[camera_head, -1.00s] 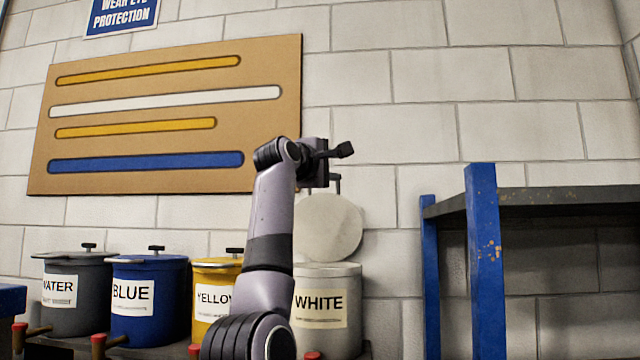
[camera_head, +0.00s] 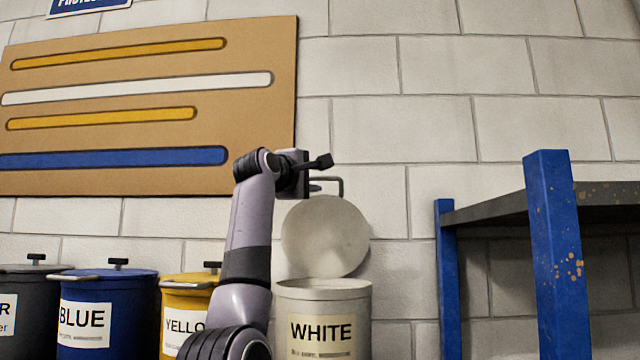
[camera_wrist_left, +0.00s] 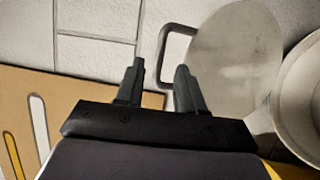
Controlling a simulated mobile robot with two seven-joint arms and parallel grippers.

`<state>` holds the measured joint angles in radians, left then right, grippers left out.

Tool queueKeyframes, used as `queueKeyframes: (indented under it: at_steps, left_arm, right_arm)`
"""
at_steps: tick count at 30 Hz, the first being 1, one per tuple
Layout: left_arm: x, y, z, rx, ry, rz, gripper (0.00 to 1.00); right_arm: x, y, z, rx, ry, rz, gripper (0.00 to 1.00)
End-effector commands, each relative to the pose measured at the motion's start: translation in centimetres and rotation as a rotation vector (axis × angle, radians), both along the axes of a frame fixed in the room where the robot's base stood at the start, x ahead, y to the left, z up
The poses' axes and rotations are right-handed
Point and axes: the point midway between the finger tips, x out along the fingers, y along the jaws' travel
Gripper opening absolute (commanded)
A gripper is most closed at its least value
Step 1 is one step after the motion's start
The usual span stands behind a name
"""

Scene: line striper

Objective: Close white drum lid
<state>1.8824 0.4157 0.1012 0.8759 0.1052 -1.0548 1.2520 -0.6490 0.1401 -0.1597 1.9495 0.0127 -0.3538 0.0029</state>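The white drum (camera_head: 324,318) stands at the lower middle of the head view with a WHITE label on its front. Its round lid (camera_head: 325,237) is tilted up and open behind the drum, with a dark bar handle at its top. In the left wrist view the lid (camera_wrist_left: 236,62) is at upper right, its handle beside my fingers, and the drum's open rim (camera_wrist_left: 284,100) is at the right edge. My left gripper (camera_head: 326,161) is above the lid near the handle. My right gripper is not in view.
Yellow (camera_head: 188,309), blue (camera_head: 108,318) and dark grey (camera_head: 28,305) lidded drums stand in a row to the left. A blue-posted shelf (camera_head: 558,255) stands at right. A brown board (camera_head: 150,140) with stripes hangs on the block wall behind.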

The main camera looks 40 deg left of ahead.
Motion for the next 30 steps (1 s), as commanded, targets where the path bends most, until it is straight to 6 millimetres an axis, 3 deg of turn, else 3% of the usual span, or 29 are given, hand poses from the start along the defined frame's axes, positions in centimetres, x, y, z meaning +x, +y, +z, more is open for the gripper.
queueKeyframes:
  at_steps: [7,21,30]
  left_arm:
    - [0.5,0.1,0.3,-0.001,0.002,-0.001,0.38]
    - [5.6,1.7,1.2,-0.001,0.003,-0.002,0.38]
    - [6.7,2.1,1.0,0.000,0.000,0.000,0.38]
  right_arm:
    - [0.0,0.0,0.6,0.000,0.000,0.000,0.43]
    - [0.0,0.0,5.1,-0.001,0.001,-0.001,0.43]
    - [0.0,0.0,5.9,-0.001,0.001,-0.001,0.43]
